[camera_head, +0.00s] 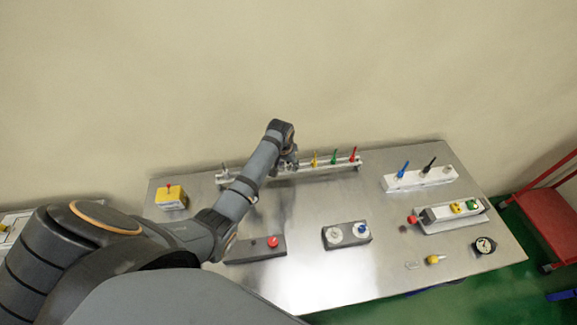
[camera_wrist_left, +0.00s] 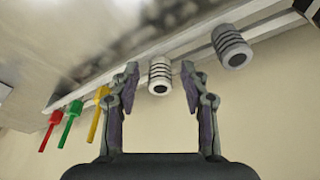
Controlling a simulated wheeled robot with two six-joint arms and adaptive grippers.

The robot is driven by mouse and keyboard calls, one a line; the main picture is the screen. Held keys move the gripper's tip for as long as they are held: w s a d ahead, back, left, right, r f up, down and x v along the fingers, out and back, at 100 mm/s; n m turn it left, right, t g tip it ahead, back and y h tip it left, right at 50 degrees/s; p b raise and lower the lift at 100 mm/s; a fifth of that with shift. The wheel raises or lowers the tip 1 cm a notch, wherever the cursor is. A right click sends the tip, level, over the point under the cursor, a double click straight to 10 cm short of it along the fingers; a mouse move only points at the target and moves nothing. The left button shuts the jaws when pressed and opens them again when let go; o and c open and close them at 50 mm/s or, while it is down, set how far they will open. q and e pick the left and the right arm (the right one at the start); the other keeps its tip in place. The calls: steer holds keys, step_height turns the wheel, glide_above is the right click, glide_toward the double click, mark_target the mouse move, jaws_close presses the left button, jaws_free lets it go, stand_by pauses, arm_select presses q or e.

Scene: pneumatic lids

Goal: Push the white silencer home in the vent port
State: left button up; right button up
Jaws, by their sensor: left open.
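The white silencer (camera_wrist_left: 159,76), a ribbed cylinder with a dark hole in its end, sits at the long pale rail (camera_head: 340,164) along the table's back. My left gripper (camera_wrist_left: 160,68) is open, with one finger on each side of the white silencer and gaps visible to both. In the head view my left gripper (camera_head: 289,160) is at the rail and my arm hides the silencer. A grey ribbed silencer (camera_wrist_left: 232,47) stands beside it on the same rail. The vent port is hidden, so I cannot tell how deep the white silencer sits. My right gripper is not in view.
Yellow (camera_head: 314,158), green (camera_head: 333,156) and red (camera_head: 353,153) levers stand on the rail. A white block with blue and black levers (camera_head: 420,178), a yellow button box (camera_head: 171,197) and a block with two round knobs (camera_head: 346,234) stand elsewhere.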

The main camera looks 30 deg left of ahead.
mark_target(287, 164)
arm_select(q)
steer(key=shift+c, duration=0.2)
jaws_close()
steer(key=shift+r, duration=2.5)
